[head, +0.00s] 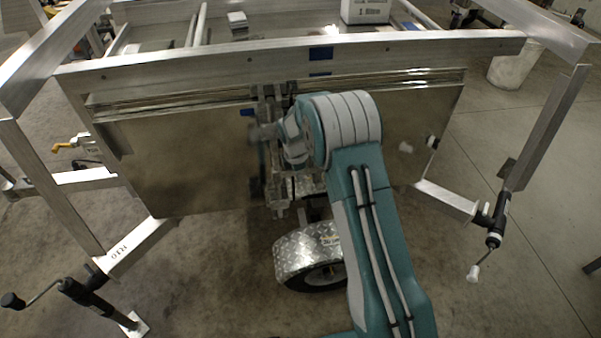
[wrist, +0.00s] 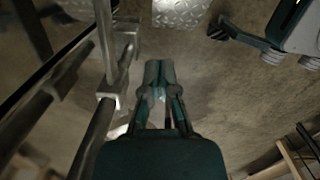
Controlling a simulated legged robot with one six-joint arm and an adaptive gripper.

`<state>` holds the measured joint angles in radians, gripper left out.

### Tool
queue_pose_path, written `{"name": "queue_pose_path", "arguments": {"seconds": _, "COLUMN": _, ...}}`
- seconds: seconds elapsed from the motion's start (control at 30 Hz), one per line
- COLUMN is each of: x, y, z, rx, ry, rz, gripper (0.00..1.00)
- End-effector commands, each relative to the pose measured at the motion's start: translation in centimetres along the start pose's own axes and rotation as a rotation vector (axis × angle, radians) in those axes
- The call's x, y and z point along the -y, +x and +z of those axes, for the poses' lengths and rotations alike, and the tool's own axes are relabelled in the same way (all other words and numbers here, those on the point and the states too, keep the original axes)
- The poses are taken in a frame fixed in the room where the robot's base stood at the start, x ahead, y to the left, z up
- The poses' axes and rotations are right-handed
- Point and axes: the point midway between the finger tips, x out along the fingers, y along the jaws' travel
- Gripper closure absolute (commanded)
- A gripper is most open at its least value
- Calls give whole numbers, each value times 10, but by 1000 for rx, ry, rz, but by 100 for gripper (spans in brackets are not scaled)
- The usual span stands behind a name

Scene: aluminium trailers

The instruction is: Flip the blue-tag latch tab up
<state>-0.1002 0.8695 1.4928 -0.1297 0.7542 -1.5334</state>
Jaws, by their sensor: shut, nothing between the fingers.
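I cannot make out the latch tab itself; my arm covers part of this area. My gripper shows in the wrist view (wrist: 160,68) with its two fingers together and nothing between them. Metal bars and a bracket (wrist: 108,102) lie to its left, apart from the fingertips in the picture. No blue tag shows in the wrist view.
The aluminium trailer panel (head: 185,150) spans the scene under a long rail (head: 200,62). Crank jacks stand at left (head: 85,300) and right (head: 495,225). A diamond-plate fender (head: 305,248) over a wheel is below. The concrete floor is open at right.

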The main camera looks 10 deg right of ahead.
Motion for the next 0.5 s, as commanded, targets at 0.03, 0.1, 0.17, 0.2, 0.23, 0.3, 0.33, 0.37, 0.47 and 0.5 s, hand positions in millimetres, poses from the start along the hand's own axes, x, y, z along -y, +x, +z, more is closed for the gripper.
{"name": "queue_pose_path", "arguments": {"seconds": 0.03, "x": 1, "y": 11, "z": 0, "rx": 0, "ry": 0, "rz": -3, "gripper": 100}}
{"name": "queue_pose_path", "arguments": {"seconds": 0.1, "x": 0, "y": 24, "z": -1, "rx": 0, "ry": 0, "rz": -3, "gripper": 100}}
{"name": "queue_pose_path", "arguments": {"seconds": 0.17, "x": 0, "y": 35, "z": -1, "rx": 0, "ry": 0, "rz": -2, "gripper": 100}}
{"name": "queue_pose_path", "arguments": {"seconds": 0.2, "x": 1, "y": 43, "z": -1, "rx": 0, "ry": 0, "rz": -3, "gripper": 100}}
{"name": "queue_pose_path", "arguments": {"seconds": 0.23, "x": 0, "y": 48, "z": -1, "rx": 0, "ry": 0, "rz": -2, "gripper": 100}}
{"name": "queue_pose_path", "arguments": {"seconds": 0.3, "x": 1, "y": 62, "z": -1, "rx": 0, "ry": 0, "rz": -3, "gripper": 100}}
{"name": "queue_pose_path", "arguments": {"seconds": 0.33, "x": 1, "y": 66, "z": 0, "rx": 0, "ry": 1, "rz": -2, "gripper": 100}}
{"name": "queue_pose_path", "arguments": {"seconds": 0.37, "x": 0, "y": 65, "z": 9, "rx": 1, "ry": 5, "rz": 1, "gripper": 100}}
{"name": "queue_pose_path", "arguments": {"seconds": 0.47, "x": 0, "y": 67, "z": 24, "rx": 1, "ry": 4, "rz": 2, "gripper": 100}}
{"name": "queue_pose_path", "arguments": {"seconds": 0.5, "x": 0, "y": 68, "z": 28, "rx": 0, "ry": 3, "rz": 2, "gripper": 100}}
